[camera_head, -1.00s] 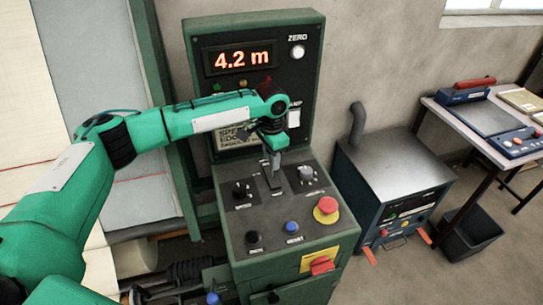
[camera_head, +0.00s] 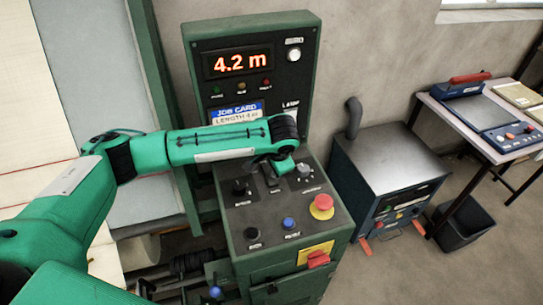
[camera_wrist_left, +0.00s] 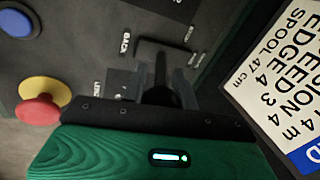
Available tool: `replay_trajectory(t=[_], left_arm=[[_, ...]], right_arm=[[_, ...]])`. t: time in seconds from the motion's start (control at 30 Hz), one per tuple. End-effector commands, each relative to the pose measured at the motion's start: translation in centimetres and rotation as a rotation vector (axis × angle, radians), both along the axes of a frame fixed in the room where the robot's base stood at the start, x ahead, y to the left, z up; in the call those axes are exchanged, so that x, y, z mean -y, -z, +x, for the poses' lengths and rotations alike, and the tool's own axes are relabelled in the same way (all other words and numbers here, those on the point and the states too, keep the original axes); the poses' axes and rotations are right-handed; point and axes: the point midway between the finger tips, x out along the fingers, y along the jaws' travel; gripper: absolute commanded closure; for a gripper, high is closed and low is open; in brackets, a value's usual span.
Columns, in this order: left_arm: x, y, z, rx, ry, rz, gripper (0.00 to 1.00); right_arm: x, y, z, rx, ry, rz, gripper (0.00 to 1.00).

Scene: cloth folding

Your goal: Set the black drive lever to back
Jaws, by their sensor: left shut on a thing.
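The black drive lever (camera_wrist_left: 160,68) shows in the left wrist view as a dark upright shaft at its slotted plate, with a BACK label to its left. My left gripper (camera_wrist_left: 164,88) is shut on the lever, one finger on each side of it. In the head view my left gripper (camera_head: 271,171) is low over the top middle of the green control console (camera_head: 240,222). The wrist hides most of the lever there. The lever's exact position in its slot cannot be told. My right gripper is not in view.
A red mushroom button (camera_head: 322,203) on a yellow base, a blue button (camera_head: 289,224) and black knobs (camera_head: 240,188) sit close around the lever. The display (camera_head: 239,62) reads 4.2 m. A job card (camera_head: 236,113) stands behind my forearm. A dark cabinet (camera_head: 395,155) stands to the right.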

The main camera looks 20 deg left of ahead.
Motion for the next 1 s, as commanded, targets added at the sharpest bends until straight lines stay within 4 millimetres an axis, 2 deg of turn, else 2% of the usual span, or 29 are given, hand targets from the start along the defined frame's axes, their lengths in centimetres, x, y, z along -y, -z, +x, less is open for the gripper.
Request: replay_trajectory(t=[0.03, 0.1, 0.5, 0.53, 0.63, 1.0], left_arm=[[0.33, -0.07, -0.46, -0.002, 0.001, 0.0, 1.0], [0.48, 0.12, -0.66, -0.001, 0.001, 0.0, 1.0], [0.59, 0.48, -0.85, -0.002, 0.001, 0.0, 1.0], [0.59, 0.48, -0.85, -0.002, 0.001, 0.0, 0.67], [0.59, 0.46, -0.84, -0.002, 0.001, 0.0, 0.49], [0.71, -0.06, -0.91, 0.001, 0.0, -0.001, 0.49]], right_arm=[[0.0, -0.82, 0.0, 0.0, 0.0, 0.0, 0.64], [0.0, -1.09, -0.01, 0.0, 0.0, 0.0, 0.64], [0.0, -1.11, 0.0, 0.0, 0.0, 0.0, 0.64], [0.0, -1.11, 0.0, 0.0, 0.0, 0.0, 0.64], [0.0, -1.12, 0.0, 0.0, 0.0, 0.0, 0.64], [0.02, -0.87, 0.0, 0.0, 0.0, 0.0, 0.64]])
